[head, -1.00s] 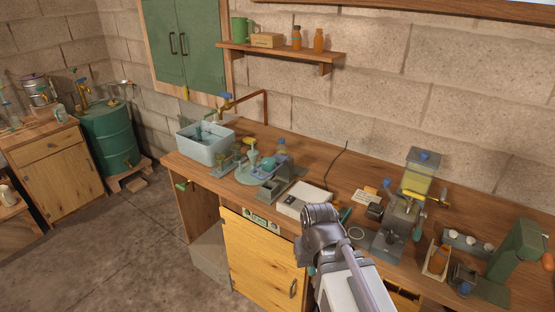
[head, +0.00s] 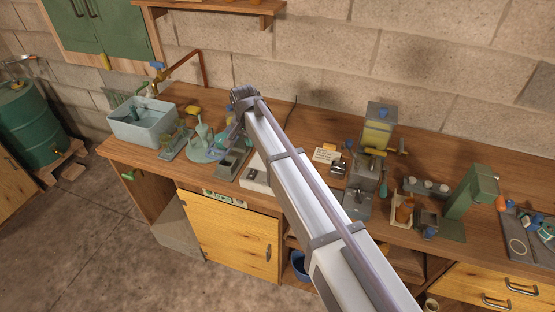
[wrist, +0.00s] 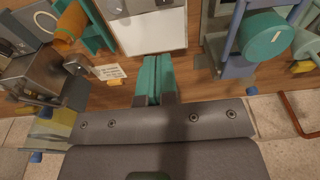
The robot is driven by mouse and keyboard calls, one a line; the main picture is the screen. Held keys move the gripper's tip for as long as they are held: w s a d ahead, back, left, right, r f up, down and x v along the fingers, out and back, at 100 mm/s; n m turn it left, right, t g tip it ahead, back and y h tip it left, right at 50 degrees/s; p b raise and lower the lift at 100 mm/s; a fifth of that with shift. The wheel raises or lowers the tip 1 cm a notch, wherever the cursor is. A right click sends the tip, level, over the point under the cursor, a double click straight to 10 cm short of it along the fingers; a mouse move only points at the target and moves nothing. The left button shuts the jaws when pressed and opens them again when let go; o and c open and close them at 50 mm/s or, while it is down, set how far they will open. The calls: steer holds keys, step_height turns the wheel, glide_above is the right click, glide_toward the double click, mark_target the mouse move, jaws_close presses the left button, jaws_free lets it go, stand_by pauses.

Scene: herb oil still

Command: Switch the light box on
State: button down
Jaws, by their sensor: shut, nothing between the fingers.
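The light box (head: 255,175) is a pale flat box on the bench, partly hidden behind my arm in the head view. In the wrist view, its plain white top panel (wrist: 150,28) fills the upper middle. My gripper (wrist: 155,62) shows there as two teal fingers, shut together and empty, with their tips by the panel's near edge. I cannot tell whether they touch it. The switch cannot be made out clearly. In the head view my arm hides the fingers.
A steel grinder (head: 358,198) and a small written card (wrist: 110,72) lie to one side of the box. A grey stand (head: 232,160) and a teal-ended cylinder (wrist: 265,38) are close on the other. A pale blue basin (head: 143,122) stands farther left.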

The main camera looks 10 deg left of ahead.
mark_target(256, 172)
steer(key=f+b, duration=0.4)
steer(key=w+f+b, duration=0.1)
steer(key=f+b, duration=0.9)
steer(key=shift+w, duration=0.2)
